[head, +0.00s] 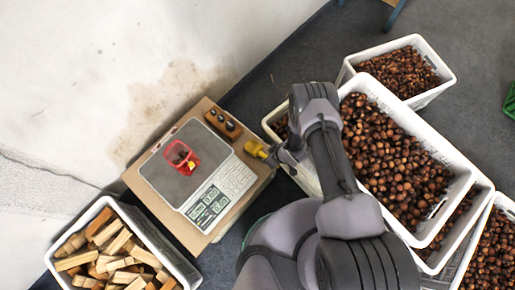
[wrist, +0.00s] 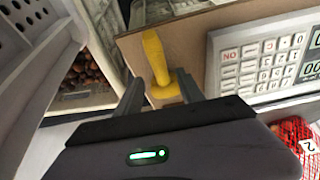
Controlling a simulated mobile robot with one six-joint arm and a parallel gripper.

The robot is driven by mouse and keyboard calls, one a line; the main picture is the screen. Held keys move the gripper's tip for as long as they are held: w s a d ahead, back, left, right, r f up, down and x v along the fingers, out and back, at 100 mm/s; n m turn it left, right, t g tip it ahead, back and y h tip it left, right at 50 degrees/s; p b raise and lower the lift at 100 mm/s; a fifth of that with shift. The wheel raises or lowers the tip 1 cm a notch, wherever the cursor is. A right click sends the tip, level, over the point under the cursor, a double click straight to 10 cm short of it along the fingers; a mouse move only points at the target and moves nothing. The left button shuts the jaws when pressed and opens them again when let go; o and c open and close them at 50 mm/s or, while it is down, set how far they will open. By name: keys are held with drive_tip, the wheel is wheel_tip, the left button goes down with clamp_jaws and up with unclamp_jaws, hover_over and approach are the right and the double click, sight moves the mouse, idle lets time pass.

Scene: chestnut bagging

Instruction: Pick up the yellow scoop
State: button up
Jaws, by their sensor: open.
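The yellow scoop (head: 256,150) shows in the head view as a small yellow piece at the right edge of the scale's stand, right beside my gripper (head: 276,156). In the wrist view the yellow scoop (wrist: 156,58) has its handle pointing up the picture, with its lower end between the two fingers of my gripper (wrist: 160,90). The fingers are apart, one on each side, and I see no clear contact. The rest of the scoop is hidden behind my gripper's body.
A scale (head: 229,178) on a brown stand (head: 137,183) holds a red net bag (head: 181,157). White crates of chestnuts (head: 462,176) stand at the right. A crate of firewood (head: 183,266) is at lower left.

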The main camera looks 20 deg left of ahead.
sight(265, 156)
drive_tip(key=b+x, duration=0.3)
drive_tip(key=x, duration=0.2)
drive_tip(key=shift+a+f+b, duration=0.1)
drive_tip(key=shift+f+b, duration=0.15)
drive_tip(key=shift+b, duration=0.15)
drive_tip(key=shift+r, duration=0.25)
clamp_jaws()
drive_tip(key=shift+w+r+p, duration=0.1)
drive_tip(key=shift+r+p, duration=0.15)
drive_tip(key=shift+p, duration=0.2)
wheel_tip(265, 156, up, 7)
drive_tip(key=p, duration=0.4)
drive_tip(key=shift+w, duration=0.1)
drive_tip(key=w+a+b, duration=0.2)
drive_tip(key=w+a, duration=0.2)
drive_tip(key=w, duration=0.5)
drive_tip(key=w+a+b, duration=0.2)
drive_tip(key=w+a, duration=0.1)
drive_tip(key=w, duration=0.6)
drive_tip(key=shift+a+f, duration=0.25)
drive_tip(key=shift+a, duration=0.15)
